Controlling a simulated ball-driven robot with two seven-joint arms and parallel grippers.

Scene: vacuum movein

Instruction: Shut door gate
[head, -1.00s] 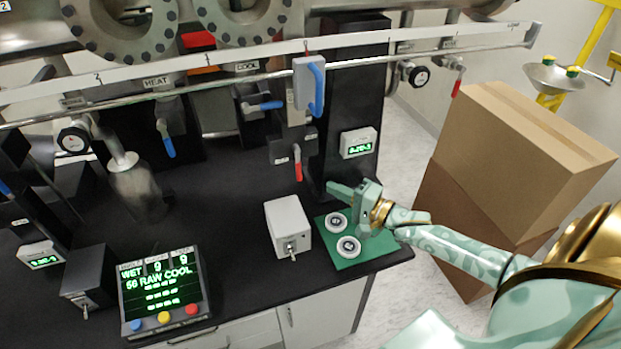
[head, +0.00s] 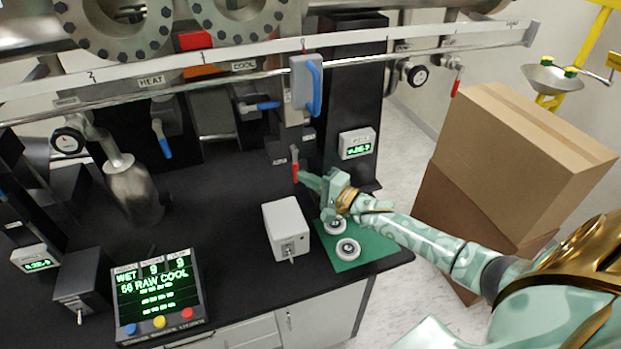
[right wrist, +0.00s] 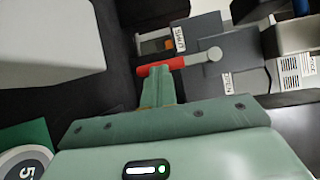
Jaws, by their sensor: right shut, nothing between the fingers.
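The gate's lever with a red grip (head: 295,165) sticks out from a dark block at the back of the bench, right of centre. In the head view it hangs roughly downward. In the right wrist view the red grip (right wrist: 165,66) lies crosswise just beyond my fingertips, its grey arm running right to a round pivot. My right gripper (head: 303,177) is shut and empty, its tips at the grip's lower end. In the right wrist view the closed fingers (right wrist: 157,82) overlap the grip; I cannot tell whether they touch. My left gripper is not in view.
A grey switch box (head: 287,230) and a green mat (head: 370,247) with round weights lie below my right gripper. A blue-handled slider (head: 305,84) hangs on the rail above. A lit readout (head: 357,142) stands right. Cardboard boxes (head: 530,150) stand beyond the bench.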

